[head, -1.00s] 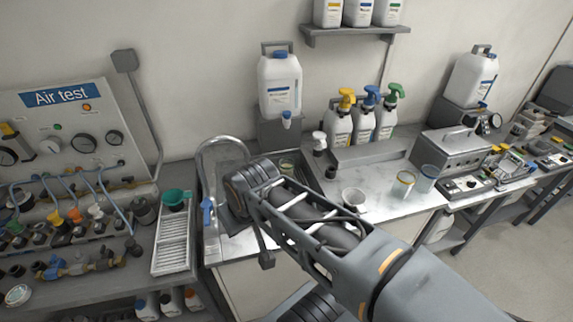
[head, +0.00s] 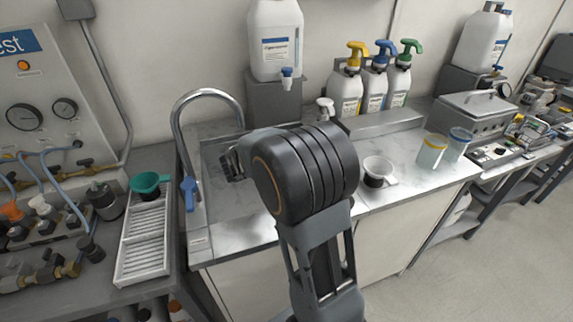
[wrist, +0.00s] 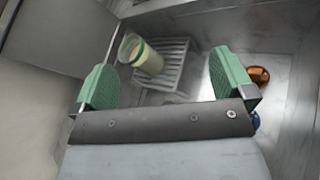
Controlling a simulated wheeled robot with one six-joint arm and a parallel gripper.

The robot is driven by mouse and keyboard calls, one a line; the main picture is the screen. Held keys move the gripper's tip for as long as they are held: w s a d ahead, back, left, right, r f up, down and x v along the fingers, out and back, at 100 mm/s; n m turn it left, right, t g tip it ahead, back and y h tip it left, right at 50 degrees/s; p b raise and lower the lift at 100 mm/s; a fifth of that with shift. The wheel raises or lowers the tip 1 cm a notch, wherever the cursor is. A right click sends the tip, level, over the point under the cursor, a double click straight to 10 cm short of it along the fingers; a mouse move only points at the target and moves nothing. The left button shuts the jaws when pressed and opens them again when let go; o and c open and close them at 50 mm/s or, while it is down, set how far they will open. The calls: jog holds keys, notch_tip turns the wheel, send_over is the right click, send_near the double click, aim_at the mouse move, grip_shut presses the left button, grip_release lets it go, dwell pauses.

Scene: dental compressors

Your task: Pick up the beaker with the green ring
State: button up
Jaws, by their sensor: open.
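The beaker with the green ring (wrist: 140,56) shows in the wrist view, with pale contents and a green band near its rim. It appears tilted in the picture and is at a white slatted rack (wrist: 170,65) inside the metal sink. My gripper (wrist: 165,82) is open, with its two green pads apart and nothing between them. The beaker lies beyond the pads, nearer the left one, and is not touched. In the head view my arm hides the beaker and most of my gripper.
The sink (head: 212,150) has a tall curved tap (head: 178,125) at its left. An amber object (wrist: 259,75) lies beyond the right pad. Spray bottles (head: 374,90) stand behind.

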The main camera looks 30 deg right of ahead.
jog(key=w+f+n+t+h+b, duration=0.1)
jog(key=w+f+n+t+b, duration=0.3)
jog(key=w+f+n, duration=0.35)
jog(key=shift+t, duration=0.3)
jog(key=x, duration=0.5)
jog(key=f+x, duration=0.1)
jog(key=x, duration=0.2)
jog(key=shift+w+a+b, duration=0.15)
jog(key=shift+w+b, duration=0.15)
jog(key=shift+w, duration=0.05)
jog(key=shift+r+x, duration=0.2)
jog(key=shift+x, duration=2.95)
jog(key=shift+s, duration=0.15)
jog(key=shift+c, duration=0.4)
jog(key=c, duration=1.4)
jog(key=shift+r, duration=0.1)
